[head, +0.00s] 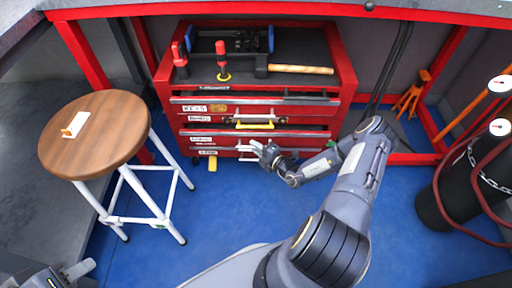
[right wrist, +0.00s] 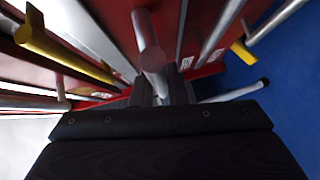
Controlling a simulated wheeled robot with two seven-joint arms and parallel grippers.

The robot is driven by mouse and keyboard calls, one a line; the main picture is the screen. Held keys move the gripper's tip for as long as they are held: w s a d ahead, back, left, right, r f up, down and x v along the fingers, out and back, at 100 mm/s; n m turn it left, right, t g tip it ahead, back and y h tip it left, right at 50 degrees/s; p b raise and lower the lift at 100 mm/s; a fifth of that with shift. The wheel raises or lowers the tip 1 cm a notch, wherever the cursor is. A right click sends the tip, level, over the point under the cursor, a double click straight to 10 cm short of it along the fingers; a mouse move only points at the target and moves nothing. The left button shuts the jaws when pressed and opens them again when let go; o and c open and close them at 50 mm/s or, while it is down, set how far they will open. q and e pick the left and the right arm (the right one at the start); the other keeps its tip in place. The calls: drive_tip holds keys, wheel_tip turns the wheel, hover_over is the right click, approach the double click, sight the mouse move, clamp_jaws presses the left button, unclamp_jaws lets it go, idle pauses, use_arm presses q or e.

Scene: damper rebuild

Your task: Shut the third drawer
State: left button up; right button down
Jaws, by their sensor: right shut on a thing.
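The red tool chest (head: 345,85) stands under the bench, with several labelled drawers in its front. Some drawer fronts stand out unevenly, with dark gaps above them; I cannot tell for certain which is the third. One drawer has a yellow handle (head: 255,125), which also shows in the right wrist view (right wrist: 60,50). My right gripper (head: 262,147) is at the lower drawers, below that yellow handle. In the right wrist view its fingers (right wrist: 161,88) are shut on a silver drawer handle (right wrist: 149,42). My left gripper (head: 80,269) is at the lower left, away from the chest, its jaws unclear.
A wooden-topped stool (head: 105,125) stands left of the chest. A dark cylinder with red hoses (head: 435,205) and an orange jack stand (head: 412,95) are at right.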

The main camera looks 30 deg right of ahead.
sight(257, 140)
drive_tip(key=w+d+b, duration=0.1)
drive_tip(key=w+d, duration=0.1)
drive_tip(key=w, duration=0.1)
drive_tip(key=shift+w+f+b, duration=0.15)
drive_tip(key=shift+b, duration=0.2)
drive_tip(key=c, duration=1.4)
unclamp_jaws()
drive_tip(key=shift+c, duration=0.2)
drive_tip(key=p+v, duration=0.1)
drive_tip(key=v, duration=0.2)
drive_tip(key=p+v, duration=0.1)
drive_tip(key=v, duration=0.2)
drive_tip(key=shift+s+d+r+p, duration=0.15)
drive_tip(key=shift+s+r+p, duration=0.1)
drive_tip(key=shift+p, duration=0.1)
drive_tip(key=shift+s+d, duration=0.1)
drive_tip(key=shift+s, duration=0.5)
